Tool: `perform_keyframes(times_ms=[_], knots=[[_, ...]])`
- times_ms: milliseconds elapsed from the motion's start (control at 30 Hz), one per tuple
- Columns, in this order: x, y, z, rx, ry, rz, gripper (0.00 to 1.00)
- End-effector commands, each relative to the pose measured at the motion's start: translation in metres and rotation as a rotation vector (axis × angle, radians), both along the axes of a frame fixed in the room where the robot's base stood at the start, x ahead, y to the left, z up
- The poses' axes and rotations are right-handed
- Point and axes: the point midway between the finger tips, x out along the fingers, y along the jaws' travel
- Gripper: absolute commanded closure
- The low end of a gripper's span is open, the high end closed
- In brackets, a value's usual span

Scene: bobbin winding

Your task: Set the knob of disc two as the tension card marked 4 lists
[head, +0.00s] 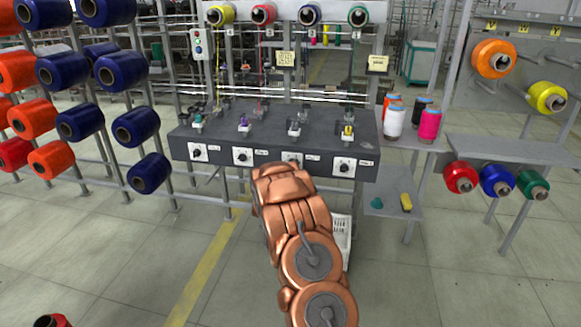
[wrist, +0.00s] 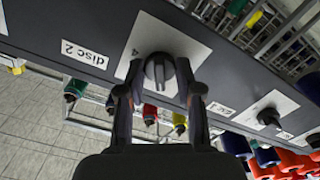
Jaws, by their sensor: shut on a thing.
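My gripper (wrist: 160,90) has its two fingers on either side of a black knob (wrist: 158,68) and is shut on it. The knob sits on a white dial plate (wrist: 148,32) with a "4" printed near its edge. A label reading "disc 2" (wrist: 86,55) is beside the plate. In the head view my copper arm hides the gripper and most of this dial, third from left on the dark panel (head: 270,135). Two cards (head: 285,59) (head: 377,63) hang above the panel; their writing is too small to read.
Another dial knob (wrist: 268,117) lies to the right in the wrist view. Thread spools stand on the shelf (head: 394,122) right of the panel, and racks of blue and orange bobbins (head: 62,71) stand left. The floor in front is mostly open.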

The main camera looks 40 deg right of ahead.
Motion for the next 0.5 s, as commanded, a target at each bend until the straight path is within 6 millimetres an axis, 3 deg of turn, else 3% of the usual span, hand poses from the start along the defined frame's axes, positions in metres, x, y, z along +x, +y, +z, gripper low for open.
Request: perform_keyframes(times_ms=[233, 267, 500], knots=[[-0.0002, 0.0001, -0.0011, 0.001, 0.001, 0.000, 1.00], [-0.0001, 0.0001, -0.0010, 0.001, 0.001, 0.000, 0.62], [0.0000, 0.0000, -0.0004, 0.001, -0.001, 0.000, 0.40]])
